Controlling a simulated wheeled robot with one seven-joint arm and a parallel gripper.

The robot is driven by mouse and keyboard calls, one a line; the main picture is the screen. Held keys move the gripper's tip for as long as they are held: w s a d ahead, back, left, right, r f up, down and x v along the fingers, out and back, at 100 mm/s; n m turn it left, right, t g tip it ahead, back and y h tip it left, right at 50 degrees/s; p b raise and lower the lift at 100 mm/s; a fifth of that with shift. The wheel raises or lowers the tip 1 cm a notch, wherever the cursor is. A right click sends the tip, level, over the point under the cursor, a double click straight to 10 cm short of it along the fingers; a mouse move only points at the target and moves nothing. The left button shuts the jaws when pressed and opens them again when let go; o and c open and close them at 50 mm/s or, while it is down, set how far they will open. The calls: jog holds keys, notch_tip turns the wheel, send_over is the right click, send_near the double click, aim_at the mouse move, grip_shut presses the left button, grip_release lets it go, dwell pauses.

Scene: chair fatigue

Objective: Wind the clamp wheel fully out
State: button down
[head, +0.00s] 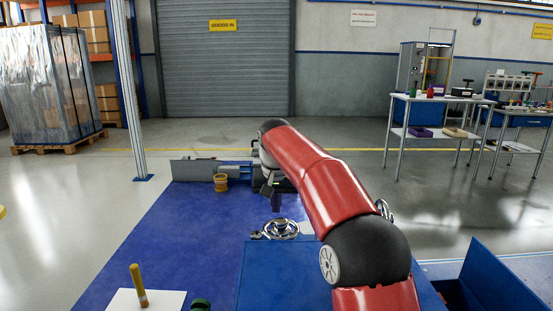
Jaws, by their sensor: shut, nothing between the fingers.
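A chrome handwheel with spokes (281,229) lies face up at the far edge of a blue box-like surface (285,270), low in the middle of the head view. A second chrome wheel (385,209) shows partly behind my red arm, to the right; I cannot tell which one is the clamp wheel. My gripper (276,208) points down just above the first wheel, with dark fingers shut and empty. It looks apart from the rim, but the small size makes the gap hard to judge. My arm hides what lies between the wheels.
A yellow-handled tool (139,285) stands on a white sheet at front left, near a green object (200,303). The blue floor area (170,225) left of the wheel is clear.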

aim_at(278, 232)
jog(key=b+x, duration=0.2)
jog(key=s+b+x, duration=0.1)
jog(key=b+x, duration=0.1)
jog(key=x, duration=0.1)
jog(key=shift+f, duration=0.45)
jog(key=shift+w+d+r, duration=0.1)
jog(key=shift+w+d, duration=0.05)
dwell(0.5)
jog(key=shift+d+p, duration=0.2)
jog(key=shift+p, duration=0.25)
